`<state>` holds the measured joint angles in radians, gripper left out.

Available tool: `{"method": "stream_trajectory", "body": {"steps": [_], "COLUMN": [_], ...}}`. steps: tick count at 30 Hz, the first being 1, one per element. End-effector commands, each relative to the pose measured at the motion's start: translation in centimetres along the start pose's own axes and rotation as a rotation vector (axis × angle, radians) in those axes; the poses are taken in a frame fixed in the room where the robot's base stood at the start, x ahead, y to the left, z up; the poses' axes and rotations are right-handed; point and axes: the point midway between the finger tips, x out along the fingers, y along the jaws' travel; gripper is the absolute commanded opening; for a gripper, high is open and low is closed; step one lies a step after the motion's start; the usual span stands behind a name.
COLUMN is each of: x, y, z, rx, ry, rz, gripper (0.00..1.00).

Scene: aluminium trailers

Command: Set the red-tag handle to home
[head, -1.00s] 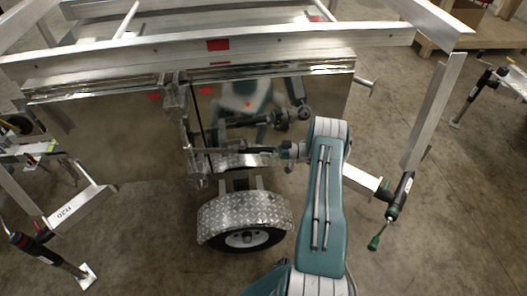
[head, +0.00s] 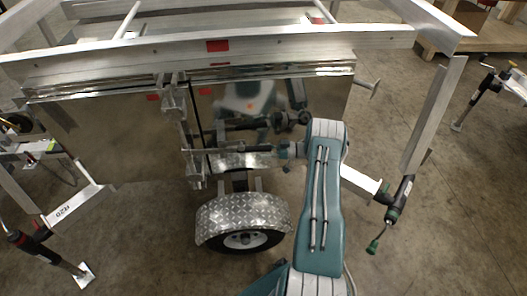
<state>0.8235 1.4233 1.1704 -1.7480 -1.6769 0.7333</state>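A silver trailer side (head: 90,130) with a mirror-like panel fills the centre of the head view. A vertical metal latch handle assembly (head: 173,98) runs down the panel, left of centre, beside a small red tag (head: 205,91). Another red tag (head: 153,97) is left of it, and a larger red patch (head: 217,46) is on the top rail. My teal arm reaches up from below and its slim end points left. My gripper (head: 198,155) appears to be at the lower part of the latch. Its fingers are too small to tell whether they touch or grip it.
A wheel under a diamond-plate fender (head: 243,213) sits below the latch. A jack (head: 400,200) with a green knob stands close to my arm's right. Concrete floor is open at lower right. The panel reflects my arm.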

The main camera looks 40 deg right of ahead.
Motion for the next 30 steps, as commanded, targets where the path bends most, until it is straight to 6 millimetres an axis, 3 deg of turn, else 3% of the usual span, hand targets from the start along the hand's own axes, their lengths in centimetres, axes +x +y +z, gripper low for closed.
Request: {"method": "stream_trajectory", "body": {"steps": [7,21,30], "x": [-1.0,-10.1,-12.0], "y": [0.0,0.2,0.1], "z": [0.1,0.2,0.2], "rx": [0.000,0.000,0.001], "ry": [0.000,0.000,-0.001], "rz": [0.001,0.003,0.000], "gripper": [0.71,0.71,0.71]}}
